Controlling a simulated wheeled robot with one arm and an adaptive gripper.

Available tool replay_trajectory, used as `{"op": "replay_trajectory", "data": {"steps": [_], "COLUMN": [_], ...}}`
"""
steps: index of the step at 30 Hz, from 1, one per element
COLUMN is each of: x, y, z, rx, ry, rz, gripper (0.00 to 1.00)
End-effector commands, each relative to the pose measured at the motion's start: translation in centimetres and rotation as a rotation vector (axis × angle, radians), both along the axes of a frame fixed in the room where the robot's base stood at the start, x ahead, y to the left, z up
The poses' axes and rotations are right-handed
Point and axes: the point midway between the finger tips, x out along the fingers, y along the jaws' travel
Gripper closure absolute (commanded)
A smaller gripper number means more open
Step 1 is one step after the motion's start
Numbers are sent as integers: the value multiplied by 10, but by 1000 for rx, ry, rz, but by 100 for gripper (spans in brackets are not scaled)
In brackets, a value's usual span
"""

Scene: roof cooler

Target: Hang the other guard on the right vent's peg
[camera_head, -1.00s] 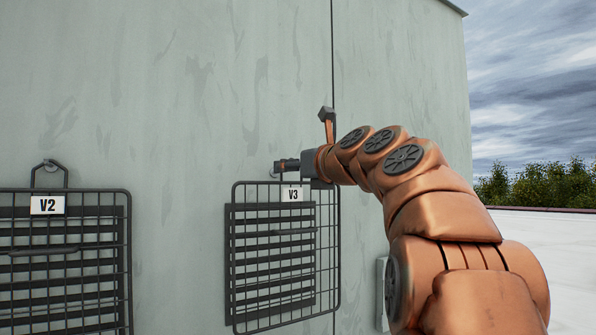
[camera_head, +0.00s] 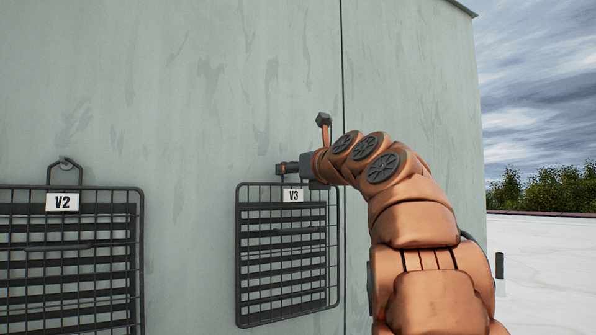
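The other guard (camera_head: 337,240), a dark wire grid, hangs upright in front of the right vent (camera_head: 285,252), whose label reads V3 (camera_head: 293,195). My gripper (camera_head: 283,168) is at the guard's top, fingers pointing left, and appears shut on its hanger. The hanger and the right vent's peg are hidden behind the fingers, so I cannot tell whether the hanger is over the peg. At the left, a similar guard (camera_head: 139,260) covers vent V2, its hanger loop on a peg (camera_head: 65,163).
The grey cooler wall (camera_head: 200,120) is flat, with a vertical seam right of my gripper. The wall ends at the right, beyond my arm. The pale roof (camera_head: 550,265) there is open, with a short dark post (camera_head: 499,266) and bushes behind.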

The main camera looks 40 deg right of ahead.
Motion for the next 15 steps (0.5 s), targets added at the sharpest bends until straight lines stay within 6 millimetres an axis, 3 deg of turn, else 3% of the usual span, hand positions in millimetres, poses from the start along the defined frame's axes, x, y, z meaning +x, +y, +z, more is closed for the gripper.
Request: {"op": "replay_trajectory", "data": {"steps": [15], "x": [14], "y": [0], "z": [-4], "rx": [-1], "ry": [-3], "rz": [1], "gripper": [100]}}
